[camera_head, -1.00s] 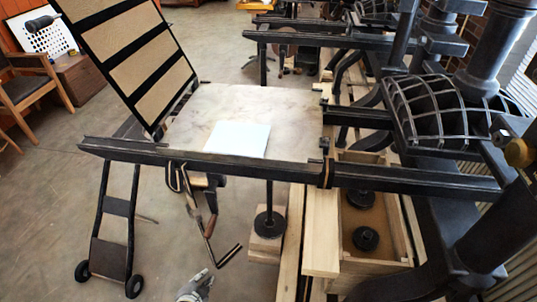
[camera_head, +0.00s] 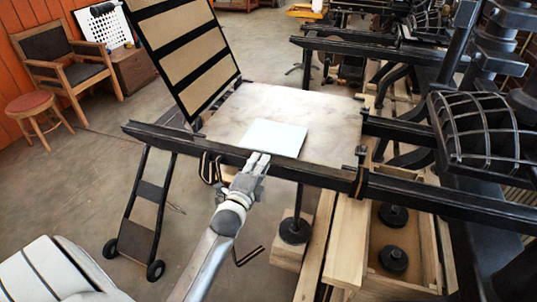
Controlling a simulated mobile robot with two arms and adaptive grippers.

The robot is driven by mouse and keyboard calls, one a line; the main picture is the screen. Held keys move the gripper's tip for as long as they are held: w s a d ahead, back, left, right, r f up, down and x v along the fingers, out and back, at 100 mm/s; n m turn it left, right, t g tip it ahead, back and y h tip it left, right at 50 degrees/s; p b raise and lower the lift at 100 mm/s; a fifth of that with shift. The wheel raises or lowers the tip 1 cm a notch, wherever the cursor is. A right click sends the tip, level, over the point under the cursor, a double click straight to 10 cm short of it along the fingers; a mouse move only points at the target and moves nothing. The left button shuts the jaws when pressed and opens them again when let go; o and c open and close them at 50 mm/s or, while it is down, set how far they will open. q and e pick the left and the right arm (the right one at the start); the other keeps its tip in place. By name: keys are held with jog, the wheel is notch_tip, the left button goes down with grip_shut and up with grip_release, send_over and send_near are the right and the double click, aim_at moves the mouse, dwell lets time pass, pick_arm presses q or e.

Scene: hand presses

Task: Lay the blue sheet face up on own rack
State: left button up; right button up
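A pale blue sheet (camera_head: 275,138) lies flat on the stone bed (camera_head: 232,108) of the near press, close to the bed's front rail. My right gripper is out of view. I cannot tell which thing is the sheet's own rack.
A tilted black frame with tan panels (camera_head: 185,47) rises behind the bed's left side. The long black front rail (camera_head: 420,193) crosses the near side. A wooden box (camera_head: 395,240) stands at lower right. A chair (camera_head: 70,60) and stool (camera_head: 38,115) stand at far left, with open floor before them.

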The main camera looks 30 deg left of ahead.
aim_at(266, 144)
pick_arm(q)
jog(key=b+x, duration=0.2)
jog(key=x, duration=0.4)
jog(key=shift+w, duration=0.15)
jog(key=shift+c, duration=0.3)
grip_shut()
notch_tip(266, 144, up, 3)
jog(key=p, duration=0.3)
jog(key=shift+r, duration=0.15)
